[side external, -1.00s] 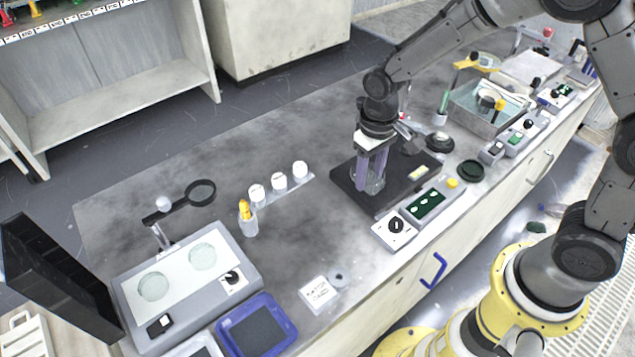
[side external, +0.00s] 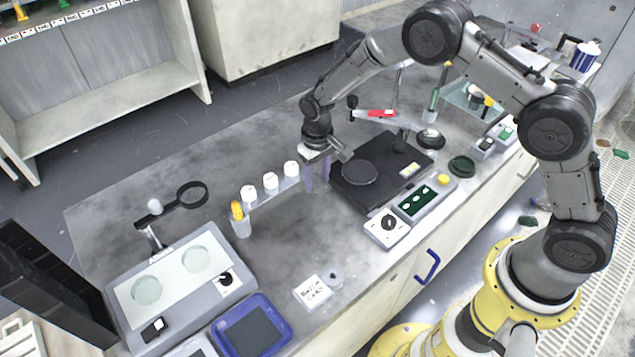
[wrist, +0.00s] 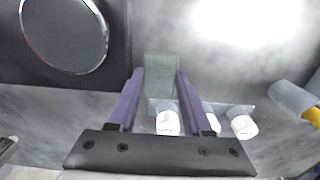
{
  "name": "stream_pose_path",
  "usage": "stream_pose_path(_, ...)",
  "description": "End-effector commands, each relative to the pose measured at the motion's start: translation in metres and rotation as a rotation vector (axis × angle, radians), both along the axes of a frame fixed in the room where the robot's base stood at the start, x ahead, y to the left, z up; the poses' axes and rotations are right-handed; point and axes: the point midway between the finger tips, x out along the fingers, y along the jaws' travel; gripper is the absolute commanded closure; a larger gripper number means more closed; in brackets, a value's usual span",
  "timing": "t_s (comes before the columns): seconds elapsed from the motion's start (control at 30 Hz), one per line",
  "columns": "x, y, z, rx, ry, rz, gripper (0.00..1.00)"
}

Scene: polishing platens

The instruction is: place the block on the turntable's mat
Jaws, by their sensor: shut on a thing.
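My gripper (side external: 318,186) has two purple fingers, pointing down over the grey bench just left of the turntable. In the wrist view my gripper (wrist: 160,85) is shut on a small grey-green block (wrist: 160,66), held between the fingertips. In the side view the block is hard to make out among the fingers; I cannot tell whether it touches the bench. The turntable is a flat black base (side external: 405,150) with a round dark mat (side external: 355,172). The mat also shows in the wrist view (wrist: 62,32), at upper left, bare and apart from the block.
A control box (side external: 388,228) sits in front of the turntable. A red-handled tool (side external: 378,114) lies behind it.

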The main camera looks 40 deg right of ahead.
Motion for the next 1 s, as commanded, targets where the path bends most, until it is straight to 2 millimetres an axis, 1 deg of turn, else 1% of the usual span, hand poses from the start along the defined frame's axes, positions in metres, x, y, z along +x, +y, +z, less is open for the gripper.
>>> stream_pose_path(0.03, -0.001, 0.000, -0.009, -0.001, 0.004, 0.000, 1.00)
stream_pose_path(0.13, 0.000, 0.000, -0.018, 0.000, 0.001, 0.000, 1.00)
stream_pose_path(0.37, 0.000, 0.000, -0.018, 0.000, 0.000, 0.000, 1.00)
stream_pose_path(0.5, 0.000, 0.000, -0.022, 0.000, 0.001, 0.000, 1.00)
stream_pose_path(0.53, -0.001, 0.000, -0.022, 0.000, 0.001, 0.000, 0.47)
stream_pose_path(0.57, -0.001, 0.000, -0.022, 0.000, 0.001, 0.000, 0.42)
stream_pose_path(0.6, -0.001, 0.000, -0.021, 0.000, 0.001, 0.000, 0.38)
stream_pose_path(0.87, -0.001, 0.000, -0.021, 0.000, 0.001, 0.000, 0.38)
stream_pose_path(1.0, 0.000, 0.000, -0.013, 0.000, -0.002, 0.000, 0.38)
